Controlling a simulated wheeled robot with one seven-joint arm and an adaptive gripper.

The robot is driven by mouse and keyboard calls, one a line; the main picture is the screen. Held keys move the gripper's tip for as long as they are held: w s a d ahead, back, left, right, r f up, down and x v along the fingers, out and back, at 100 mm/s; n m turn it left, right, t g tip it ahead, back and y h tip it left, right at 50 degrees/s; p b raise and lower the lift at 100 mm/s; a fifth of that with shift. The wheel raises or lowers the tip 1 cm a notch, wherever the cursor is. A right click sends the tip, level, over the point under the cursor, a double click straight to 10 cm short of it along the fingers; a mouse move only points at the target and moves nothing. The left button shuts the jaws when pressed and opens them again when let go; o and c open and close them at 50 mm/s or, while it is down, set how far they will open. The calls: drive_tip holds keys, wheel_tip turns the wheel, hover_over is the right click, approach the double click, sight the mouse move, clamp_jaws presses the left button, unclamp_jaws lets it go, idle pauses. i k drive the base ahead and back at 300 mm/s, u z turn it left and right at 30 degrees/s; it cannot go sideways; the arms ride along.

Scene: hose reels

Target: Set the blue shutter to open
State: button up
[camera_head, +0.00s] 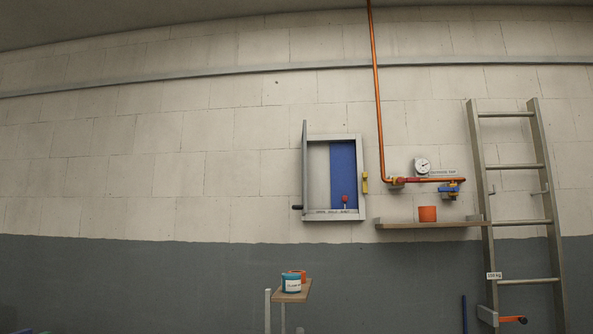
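The blue shutter (343,170) is a tall blue panel in a grey wall frame (334,217). It fills the right part of the frame; the left part shows a pale surface. A small red knob (345,199) sits low on the blue panel. A grey panel (304,165) stands out from the frame's left edge like a swung-out door, with a dark handle (297,207) at its bottom. A yellow piece (365,183) is at the frame's right side. A label strip under the panel is too small to read. My gripper is not in view.
An orange pipe (376,90) runs down to a gauge (422,165) and a blue-handled valve (449,189). Below is a shelf (400,226) with an orange pot (428,214). A ladder (550,200) leans at right. A small stand (296,297) holds cans (290,283).

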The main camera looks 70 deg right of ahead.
sight(343, 165)
drive_tip(key=u, duration=0.05)
drive_tip(key=i, duration=1.7)
drive_tip(key=z, duration=3.65)
drive_tip(key=k, duration=0.65)
drive_tip(key=z, duration=0.85)
drive_tip(key=i, duration=1.35)
drive_tip(key=z, duration=0.1)
